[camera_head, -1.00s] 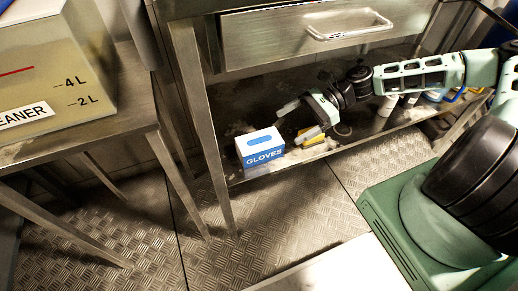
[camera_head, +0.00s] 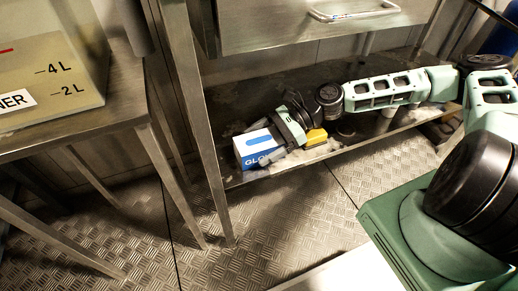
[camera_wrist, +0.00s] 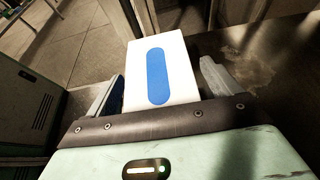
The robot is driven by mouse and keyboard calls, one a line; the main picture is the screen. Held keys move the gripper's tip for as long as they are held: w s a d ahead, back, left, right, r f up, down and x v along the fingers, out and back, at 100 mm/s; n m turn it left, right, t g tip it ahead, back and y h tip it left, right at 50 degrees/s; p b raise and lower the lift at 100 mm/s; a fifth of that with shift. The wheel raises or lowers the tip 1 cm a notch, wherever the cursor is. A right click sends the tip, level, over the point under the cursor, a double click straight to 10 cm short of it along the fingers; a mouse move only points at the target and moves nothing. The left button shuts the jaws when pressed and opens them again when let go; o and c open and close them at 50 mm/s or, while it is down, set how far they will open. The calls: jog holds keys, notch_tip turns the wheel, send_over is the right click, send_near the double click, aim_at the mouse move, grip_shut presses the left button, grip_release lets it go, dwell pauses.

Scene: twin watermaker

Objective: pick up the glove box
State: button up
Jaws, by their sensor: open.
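The glove box (camera_head: 252,150) is a white and blue carton on the low shelf, near the shelf's left front corner. My gripper (camera_head: 262,143) is at its right side, and the near finger covers part of the "GLOVES" lettering. In the wrist view the glove box (camera_wrist: 160,72) shows its white face with a blue oval and lies between the two fingers of my gripper (camera_wrist: 160,88). The jaws are open, with one finger on each side of the box. A gap shows at the right finger; contact at the left is hard to tell.
The shelf (camera_head: 235,179) lies under a steel table with a drawer (camera_head: 300,22). A table leg (camera_head: 205,130) stands just left of the box. A yellow item (camera_head: 316,137) lies right of my gripper. The patterned floor in front is clear.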

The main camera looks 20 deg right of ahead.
jog(key=shift+c, duration=0.3)
jog(key=c, duration=1.1)
jog(key=shift+r, duration=0.1)
